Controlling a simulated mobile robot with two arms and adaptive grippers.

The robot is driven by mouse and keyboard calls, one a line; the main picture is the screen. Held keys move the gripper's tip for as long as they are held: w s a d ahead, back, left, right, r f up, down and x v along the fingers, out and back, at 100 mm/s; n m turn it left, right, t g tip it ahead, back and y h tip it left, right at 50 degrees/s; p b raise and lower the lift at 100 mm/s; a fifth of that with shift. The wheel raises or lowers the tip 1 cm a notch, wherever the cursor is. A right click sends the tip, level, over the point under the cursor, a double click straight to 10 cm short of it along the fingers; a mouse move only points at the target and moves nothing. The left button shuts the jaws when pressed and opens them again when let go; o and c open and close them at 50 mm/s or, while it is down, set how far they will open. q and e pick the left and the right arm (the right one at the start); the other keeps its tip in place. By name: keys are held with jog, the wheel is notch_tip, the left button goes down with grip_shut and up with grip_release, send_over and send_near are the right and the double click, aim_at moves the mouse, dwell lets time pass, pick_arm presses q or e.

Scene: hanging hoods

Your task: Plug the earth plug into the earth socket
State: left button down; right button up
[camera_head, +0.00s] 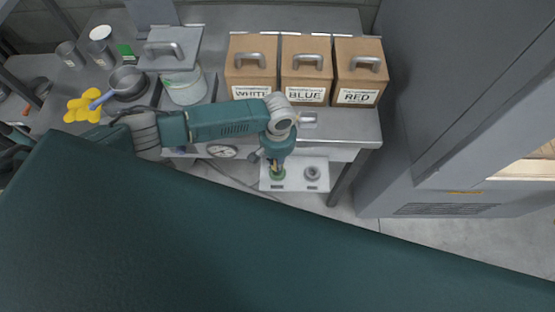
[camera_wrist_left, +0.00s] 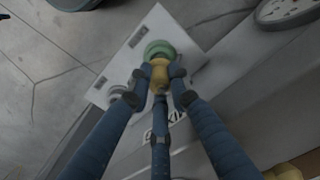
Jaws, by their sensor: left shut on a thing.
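My left gripper (camera_head: 277,168) reaches down from the left to a white panel (camera_head: 293,183) below the front of the bench. In the left wrist view, this gripper (camera_wrist_left: 160,78) is shut on a yellow plug (camera_wrist_left: 160,72), which I take as the earth plug. The plug's far end lies over or against a green ring-shaped socket (camera_wrist_left: 158,49), which also shows in the head view (camera_head: 277,177). I cannot tell whether the plug is inside it. A grey socket (camera_wrist_left: 116,93) sits beside it on the panel, also in the head view (camera_head: 312,173). My right gripper is not in view.
Boxes marked WHITE (camera_head: 251,72), BLUE (camera_head: 305,72) and RED (camera_head: 358,72) stand on the metal bench (camera_head: 340,125). A round dial (camera_head: 221,151) is on the bench front.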

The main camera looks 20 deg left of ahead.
pick_arm(q)
jog(key=shift+f+b, duration=0.8)
jog(key=shift+f, duration=0.9)
jog(key=c, duration=1.5)
grip_release()
jog(key=shift+r, duration=0.1)
notch_tip(320, 180, up, 12)
jog(key=shift+f, duration=0.1)
